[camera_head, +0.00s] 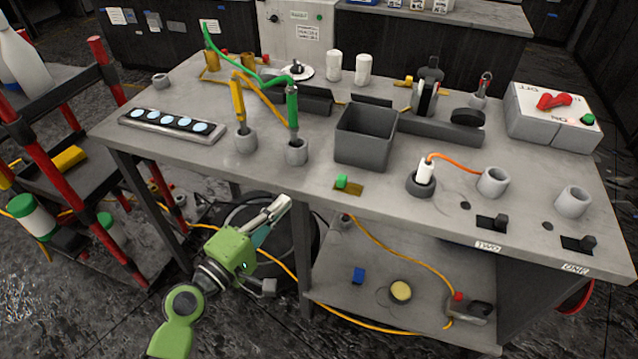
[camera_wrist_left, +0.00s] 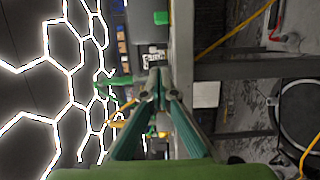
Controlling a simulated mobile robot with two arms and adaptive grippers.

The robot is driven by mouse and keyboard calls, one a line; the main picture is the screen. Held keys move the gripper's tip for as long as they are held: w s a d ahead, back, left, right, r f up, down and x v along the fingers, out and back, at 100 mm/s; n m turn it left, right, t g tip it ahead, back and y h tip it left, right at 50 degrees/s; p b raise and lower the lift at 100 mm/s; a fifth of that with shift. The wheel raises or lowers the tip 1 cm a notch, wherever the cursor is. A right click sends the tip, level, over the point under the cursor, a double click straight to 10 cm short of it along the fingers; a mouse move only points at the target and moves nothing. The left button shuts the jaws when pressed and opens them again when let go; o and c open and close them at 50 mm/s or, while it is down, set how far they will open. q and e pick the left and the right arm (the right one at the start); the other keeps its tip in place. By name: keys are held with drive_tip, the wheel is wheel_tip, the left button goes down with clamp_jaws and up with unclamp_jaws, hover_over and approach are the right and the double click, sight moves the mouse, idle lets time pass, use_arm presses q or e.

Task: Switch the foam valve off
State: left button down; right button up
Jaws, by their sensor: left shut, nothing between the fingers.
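No part is clearly labelled as the foam valve. A small green block (camera_head: 341,182) sits on a brass plate (camera_head: 350,190) at the table's front edge. It appears to be the green block (camera_wrist_left: 161,18) at the top of the left wrist view. A red handle (camera_head: 553,101) lies on a white box at the right, with lettering beside it. My left gripper (camera_head: 280,205) is shut and empty, just off the table's front edge, left of the green block and apart from it. Its fingertips (camera_wrist_left: 158,96) meet in the left wrist view. My right gripper is not in view.
The grey table (camera_head: 230,176) carries a dark bin (camera_head: 364,150), yellow and green tools in round holders, and several cups. Two dark levers stand at the front right, by labels ONE and TWO. A lower shelf (camera_head: 385,285) holds a yellow hose. A red-posted cart stands left.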

sight(325, 190)
use_arm(q)
drive_tip(key=p+x, duration=0.2)
drive_tip(key=x, duration=0.8)
drive_tip(key=d, duration=0.1)
drive_tip(key=s+d+p, duration=0.1)
drive_tip(key=d, duration=0.1)
drive_tip(key=shift+s+d, duration=0.15)
drive_tip(key=shift+d, duration=0.25)
drive_tip(key=shift+f, duration=0.1)
